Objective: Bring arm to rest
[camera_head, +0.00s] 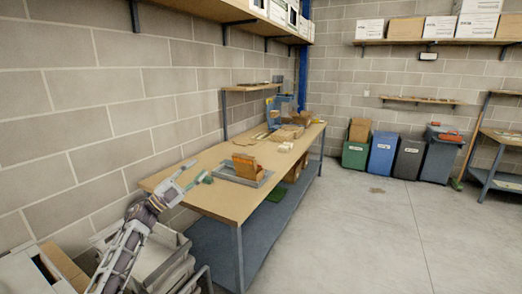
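My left arm comes in from the lower left, and its gripper (197,171) is at the near left end of the long wooden workbench (215,205). Its two fingers stand apart with a gap between them, and nothing shows held in the gap. A small green patch (206,178) shows by the lower finger; I cannot tell whether it is a thing on the bench or part of the finger. My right gripper is not in view.
A grey tray (262,182) with a brown item (244,165) stands on the bench just right of the gripper. Grey bins (165,255) stand below the arm. A block wall (90,110) rises at the left. The floor (360,240) at right is clear.

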